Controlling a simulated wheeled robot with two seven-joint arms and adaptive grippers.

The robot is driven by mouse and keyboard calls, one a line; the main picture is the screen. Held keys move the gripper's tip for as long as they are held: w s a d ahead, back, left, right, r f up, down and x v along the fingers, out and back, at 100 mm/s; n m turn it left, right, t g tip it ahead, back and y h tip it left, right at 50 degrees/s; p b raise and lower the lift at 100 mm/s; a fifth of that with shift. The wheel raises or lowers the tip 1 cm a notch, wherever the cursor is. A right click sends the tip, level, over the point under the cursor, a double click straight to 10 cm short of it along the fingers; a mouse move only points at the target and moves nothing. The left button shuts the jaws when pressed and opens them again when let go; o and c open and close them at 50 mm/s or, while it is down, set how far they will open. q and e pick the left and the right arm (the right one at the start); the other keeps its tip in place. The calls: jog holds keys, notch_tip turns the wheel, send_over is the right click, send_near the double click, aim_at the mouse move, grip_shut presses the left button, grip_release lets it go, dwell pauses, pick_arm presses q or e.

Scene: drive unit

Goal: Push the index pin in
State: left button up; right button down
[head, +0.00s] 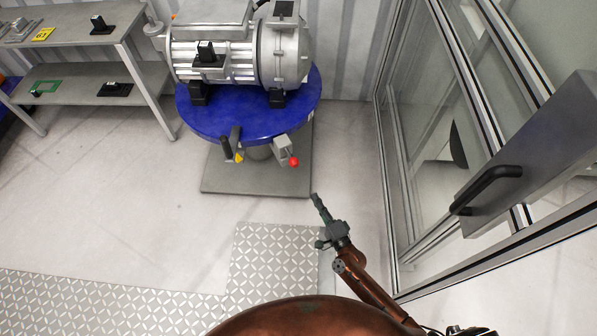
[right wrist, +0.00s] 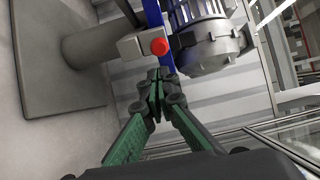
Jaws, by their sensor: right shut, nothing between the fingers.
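The index pin (head: 294,162) has a red knob and sits on a small grey block (head: 282,149) under the front right edge of the blue round table. In the right wrist view the red knob (right wrist: 159,46) shows just beyond the fingertips, beside the grey block (right wrist: 131,47). My right gripper (head: 316,199) is shut and empty. It is in front of and below the knob in the head view, apart from it. In the right wrist view its closed fingertips (right wrist: 160,75) point toward the knob, with a small gap in the picture. My left gripper is not in view.
A motor (head: 240,50) stands on the blue table (head: 225,122), above a grey base plate (head: 255,180). A lever with a yellow tip (head: 239,156) hangs at the table's front. A glass enclosure with a black handle (head: 485,187) is close on the right. A grey workbench (head: 70,42) stands left.

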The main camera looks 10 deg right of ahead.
aim_at(296, 166)
jog(key=b+x, duration=0.2)
jog(key=x, duration=1)
jog(key=shift+w+a+f, duration=0.1)
jog(key=shift+w, duration=0.3)
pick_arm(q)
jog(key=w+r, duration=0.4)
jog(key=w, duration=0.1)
pick_arm(e)
jog(key=shift+w+a, duration=0.15)
jog(key=shift+w, duration=0.4)
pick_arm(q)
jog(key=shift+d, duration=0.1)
